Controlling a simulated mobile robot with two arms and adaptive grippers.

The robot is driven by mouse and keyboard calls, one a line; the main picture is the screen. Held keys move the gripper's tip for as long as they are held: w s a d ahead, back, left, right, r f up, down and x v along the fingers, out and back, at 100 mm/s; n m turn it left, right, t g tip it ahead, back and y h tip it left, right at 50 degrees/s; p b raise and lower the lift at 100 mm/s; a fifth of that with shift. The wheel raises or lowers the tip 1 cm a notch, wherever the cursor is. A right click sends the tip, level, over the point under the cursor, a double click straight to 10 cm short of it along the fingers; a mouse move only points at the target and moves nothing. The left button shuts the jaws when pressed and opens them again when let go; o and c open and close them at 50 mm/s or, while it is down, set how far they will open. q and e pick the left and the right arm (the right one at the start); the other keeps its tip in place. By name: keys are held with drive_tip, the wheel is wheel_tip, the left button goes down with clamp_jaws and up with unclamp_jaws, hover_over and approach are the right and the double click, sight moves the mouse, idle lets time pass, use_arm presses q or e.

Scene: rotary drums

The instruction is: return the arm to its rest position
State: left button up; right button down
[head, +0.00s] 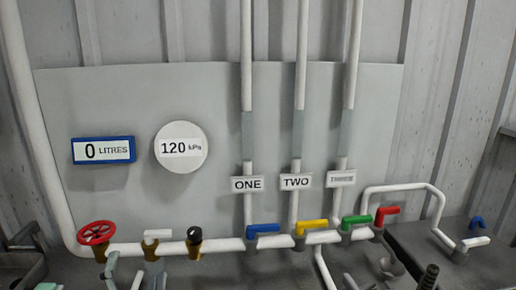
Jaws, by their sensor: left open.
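My left gripper (28,256) is at the far left edge, low in the head view. It is dark grey, only partly in view, open, with nothing seen between its fingers. It is left of the red handwheel (97,233) and apart from it. I cannot make out my right gripper. No frame shows the whole arm.
A white horizontal pipe (222,246) carries blue (263,230), yellow (311,227), green (356,221) and red (387,215) lever handles. A grey panel holds a litres display (104,150) and a 120 kPa gauge (181,147). Pale levers (112,268) stand at the bottom.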

use_arm(q)
drive_tip(key=s+d+f+m+g+h, duration=0.5)
drive_tip(key=d+f+m, duration=0.2)
drive_tip(key=m, duration=0.3)
drive_tip(key=s+d+f+m+g+h, duration=0.4)
drive_tip(key=d+f+m, duration=0.25)
drive_tip(key=m, duration=0.35)
drive_tip(key=s+a+f+m+g+y, duration=0.35)
drive_tip(key=s+f+g, duration=0.2)
drive_tip(key=s, duration=0.35)
drive_tip(key=s+a+f+m+g+y, duration=0.35)
drive_tip(key=s+a+f, duration=0.2)
drive_tip(key=s, duration=0.35)
wheel_tip(320, 180, down, 26)
drive_tip(key=d+g+h+b, duration=0.1)
drive_tip(key=s+a+f+g, duration=0.1)
drive_tip(key=s+a+f, duration=0.2)
drive_tip(key=s+f, duration=1.4)
drive_tip(key=shift+s+f+g+b, duration=0.35)
drive_tip(key=shift+f+b, duration=0.1)
drive_tip(key=shift+f, duration=0.2)
